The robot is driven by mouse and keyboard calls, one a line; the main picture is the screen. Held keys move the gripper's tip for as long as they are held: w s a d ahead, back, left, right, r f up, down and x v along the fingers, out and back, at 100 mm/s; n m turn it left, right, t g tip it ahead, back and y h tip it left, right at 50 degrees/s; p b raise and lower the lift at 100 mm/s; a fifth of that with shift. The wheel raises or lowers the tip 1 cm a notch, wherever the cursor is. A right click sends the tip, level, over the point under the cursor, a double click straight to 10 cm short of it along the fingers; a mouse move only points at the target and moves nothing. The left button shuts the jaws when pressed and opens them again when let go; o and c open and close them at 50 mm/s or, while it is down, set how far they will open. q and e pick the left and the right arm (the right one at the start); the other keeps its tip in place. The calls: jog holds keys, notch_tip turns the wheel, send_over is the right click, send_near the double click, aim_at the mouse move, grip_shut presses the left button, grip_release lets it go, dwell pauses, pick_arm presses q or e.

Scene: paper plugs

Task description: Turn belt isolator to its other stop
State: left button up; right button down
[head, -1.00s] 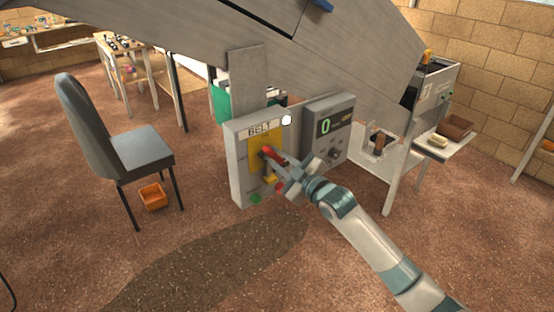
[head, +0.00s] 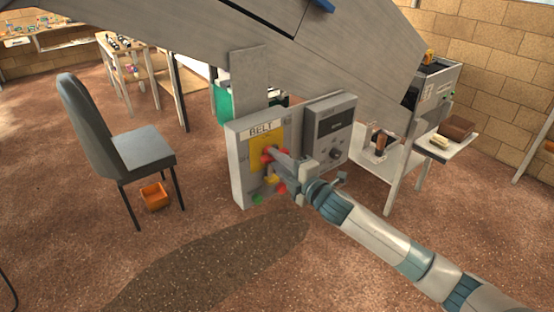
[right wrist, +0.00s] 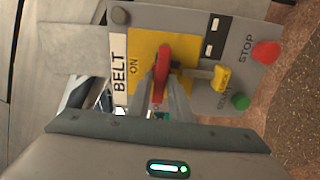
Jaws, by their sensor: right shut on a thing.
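The belt isolator is a red handle (right wrist: 162,65) on a yellow plate (right wrist: 143,48), on the grey BELT panel (head: 238,165). The red handle also shows in the head view (head: 266,158), partly covered by my gripper. My right gripper (head: 278,157) is shut on the handle, with one finger on each side of it in the right wrist view (right wrist: 161,92). The handle lies crosswise to the panel's upright direction. The ON label (right wrist: 133,67) is beside it; another label at its near end is partly hidden by the fingers. My left gripper is not in view.
Close by are a yellow lock piece (right wrist: 222,77), a red STOP button (right wrist: 265,52) and a green button (right wrist: 240,102). A dark display box (head: 331,125) adjoins the panel. A grey sloping structure (head: 350,50) hangs above. A chair (head: 140,147) stands left; floor in front is clear.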

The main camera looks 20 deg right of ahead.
jog(key=shift+f+n, duration=0.1)
jog(key=shift+n, duration=0.3)
jog(key=c, duration=1.7)
grip_release()
jog(key=shift+s, duration=0.1)
jog(key=b+v, duration=0.5)
jog(key=v, duration=1.2)
jog(key=shift+s, duration=0.1)
jog(key=shift+d, duration=0.1)
